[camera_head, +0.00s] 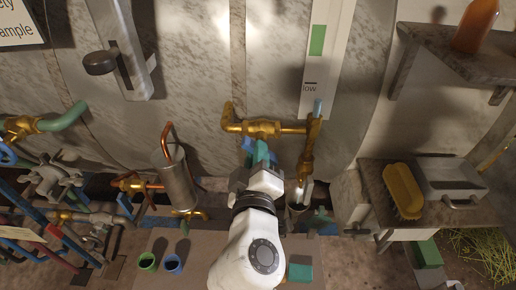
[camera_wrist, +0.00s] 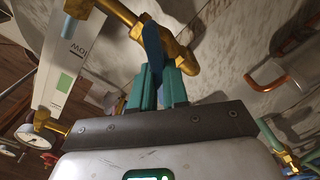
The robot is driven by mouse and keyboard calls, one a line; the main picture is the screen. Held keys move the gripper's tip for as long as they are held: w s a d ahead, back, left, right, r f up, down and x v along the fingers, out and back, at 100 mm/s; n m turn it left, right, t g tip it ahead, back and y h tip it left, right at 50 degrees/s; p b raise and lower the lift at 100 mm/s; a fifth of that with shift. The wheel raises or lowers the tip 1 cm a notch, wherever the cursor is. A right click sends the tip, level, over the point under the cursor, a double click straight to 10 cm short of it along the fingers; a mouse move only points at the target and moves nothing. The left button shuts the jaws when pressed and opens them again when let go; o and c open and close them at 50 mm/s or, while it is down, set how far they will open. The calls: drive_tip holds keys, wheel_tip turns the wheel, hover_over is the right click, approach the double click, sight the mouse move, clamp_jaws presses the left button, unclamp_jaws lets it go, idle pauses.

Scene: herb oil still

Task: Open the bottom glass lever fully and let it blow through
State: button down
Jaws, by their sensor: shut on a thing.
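The gauge glass shows a white strip marked "low" (camera_head: 310,88) with a green band above, on the marbled boiler wall. Brass pipework (camera_head: 262,127) runs across below it to an upright brass fitting (camera_head: 310,150) on the right. A blue lever (camera_head: 247,145) hangs under the left part of this pipework. My gripper (camera_head: 262,152) is just below the brass pipe, its teal fingers at the lever. In the wrist view my gripper (camera_wrist: 157,80) is shut on the blue lever (camera_wrist: 152,42), which runs up across the brass pipe (camera_wrist: 180,62). The fingers hide the lever's gripped end.
A metal cylinder with a copper pipe (camera_head: 176,180) stands left of my gripper. A cup-like vessel (camera_head: 298,208) is under the upright fitting. A shelf with a yellow brush (camera_head: 403,190) is at right. Coloured pipes and valves crowd the left.

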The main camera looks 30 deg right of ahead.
drive_tip(key=shift+a+f+n+p, duration=0.1)
drive_tip(key=shift+n+p, duration=0.95)
drive_tip(key=shift+n, duration=0.9)
drive_tip(key=shift+a+f+n+p, duration=0.1)
drive_tip(key=shift+n+p, duration=0.95)
drive_tip(key=shift+n, duration=0.9)
drive_tip(key=shift+f+n, duration=0.1)
drive_tip(key=shift+n, duration=0.2)
drive_tip(key=c, duration=1.1)
unclamp_jaws()
drive_tip(key=b+v, duration=0.2)
drive_tip(key=v, duration=0.8)
drive_tip(key=shift+s+a, duration=0.15)
drive_tip(key=shift+s, duration=0.15)
